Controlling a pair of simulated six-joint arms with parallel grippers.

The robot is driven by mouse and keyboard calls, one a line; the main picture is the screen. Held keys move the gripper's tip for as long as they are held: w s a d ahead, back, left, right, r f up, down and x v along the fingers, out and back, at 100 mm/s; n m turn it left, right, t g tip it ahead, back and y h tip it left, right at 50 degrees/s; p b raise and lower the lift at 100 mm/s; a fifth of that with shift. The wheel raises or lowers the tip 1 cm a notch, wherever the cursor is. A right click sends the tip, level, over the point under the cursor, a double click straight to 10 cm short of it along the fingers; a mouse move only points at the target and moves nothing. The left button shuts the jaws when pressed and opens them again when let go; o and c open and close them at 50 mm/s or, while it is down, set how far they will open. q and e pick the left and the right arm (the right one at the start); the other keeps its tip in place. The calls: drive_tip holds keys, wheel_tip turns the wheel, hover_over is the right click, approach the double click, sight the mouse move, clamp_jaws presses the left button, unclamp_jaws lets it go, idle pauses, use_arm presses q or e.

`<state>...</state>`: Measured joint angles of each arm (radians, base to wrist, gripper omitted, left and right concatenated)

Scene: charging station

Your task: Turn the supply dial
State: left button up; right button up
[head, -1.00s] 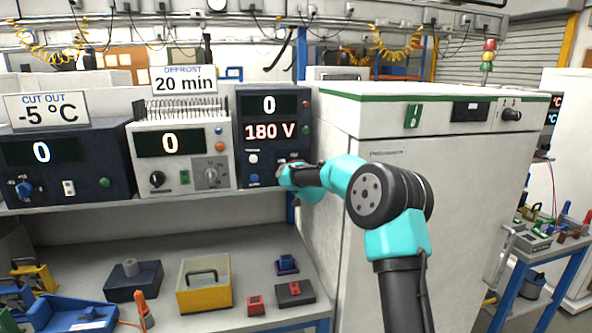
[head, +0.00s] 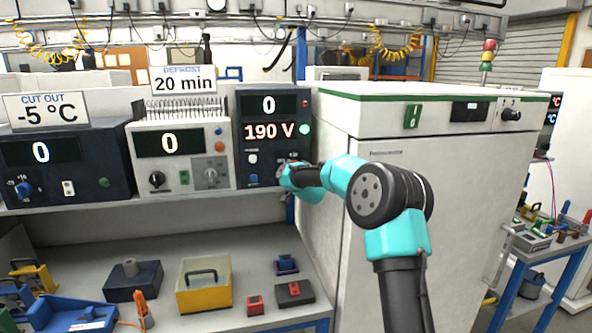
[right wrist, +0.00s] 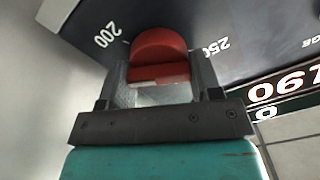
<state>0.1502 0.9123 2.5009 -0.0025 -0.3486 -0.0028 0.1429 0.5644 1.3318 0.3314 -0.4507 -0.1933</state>
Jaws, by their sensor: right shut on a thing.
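The dark blue supply unit (head: 268,104) stands at the right end of the shelf. Its upper display reads 0 and its lower one (head: 269,132) reads 190 V. In the right wrist view its dial is a red knob (right wrist: 160,55), with the marks 200 and 250 on the panel around it. My right gripper (right wrist: 160,88) is shut on the red knob, one finger on each side. In the head view my right gripper (head: 288,174) is at the unit's lower right and largely hides the dial. My left gripper is out of view.
A white defrost unit (head: 205,139) and a dark cut-out unit (head: 100,161) stand left of the supply. A large white cabinet (head: 350,112) is close on the right. A yellow box (head: 203,298) and small parts lie on the bench below.

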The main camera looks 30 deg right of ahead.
drive_tip(key=shift+m, duration=0.3)
drive_tip(key=o, duration=0.9)
drive_tip(key=v, duration=1.7)
drive_tip(key=shift+s+a, duration=0.15)
